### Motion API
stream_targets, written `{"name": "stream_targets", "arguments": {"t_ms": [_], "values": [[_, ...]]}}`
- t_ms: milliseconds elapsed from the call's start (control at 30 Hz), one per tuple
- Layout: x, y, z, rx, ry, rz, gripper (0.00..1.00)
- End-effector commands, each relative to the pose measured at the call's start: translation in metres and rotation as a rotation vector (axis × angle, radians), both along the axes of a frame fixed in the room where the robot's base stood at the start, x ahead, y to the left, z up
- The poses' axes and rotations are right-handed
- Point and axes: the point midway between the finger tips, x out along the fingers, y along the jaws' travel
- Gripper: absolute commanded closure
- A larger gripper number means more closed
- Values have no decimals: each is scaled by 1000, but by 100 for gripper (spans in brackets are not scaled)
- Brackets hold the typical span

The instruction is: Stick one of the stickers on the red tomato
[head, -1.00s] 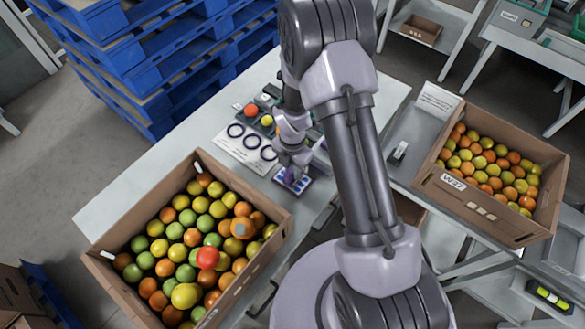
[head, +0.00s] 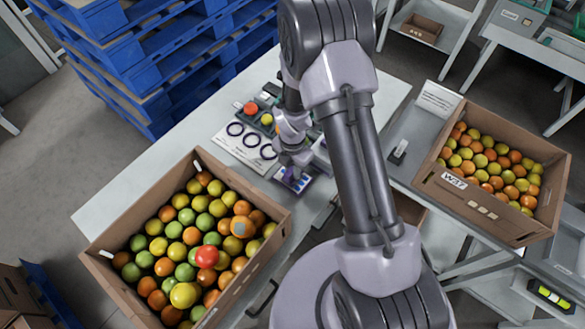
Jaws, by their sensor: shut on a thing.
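The red tomato (head: 207,257) lies on top of the fruit in the large cardboard box (head: 120,298) at the lower left, among green, yellow and orange tomatoes. A small blue sticker sheet (head: 293,181) with pale marks lies on the white table near its front edge. My gripper (head: 291,168) points down just above this sheet, to the right of the box and apart from the red tomato. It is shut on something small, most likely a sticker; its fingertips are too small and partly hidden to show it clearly.
A white card with dark rings (head: 246,146) and a tray with a few tomatoes (head: 267,120) are behind my gripper. A second box of tomatoes (head: 453,181) stands at the right. Blue pallets (head: 140,60) are stacked at the back left. The left of the table (head: 140,185) is clear.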

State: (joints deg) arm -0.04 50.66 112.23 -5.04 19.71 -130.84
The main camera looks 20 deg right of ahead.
Motion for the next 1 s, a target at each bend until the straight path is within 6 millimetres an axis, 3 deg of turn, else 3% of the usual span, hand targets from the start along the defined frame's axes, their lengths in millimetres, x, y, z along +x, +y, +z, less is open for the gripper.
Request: {"name": "stream_targets", "arguments": {"t_ms": [567, 1000], "values": [[-1, 0, 0, 0, 3, 0, 100], [0, 0, 49, -1, 1, 0, 100]]}}
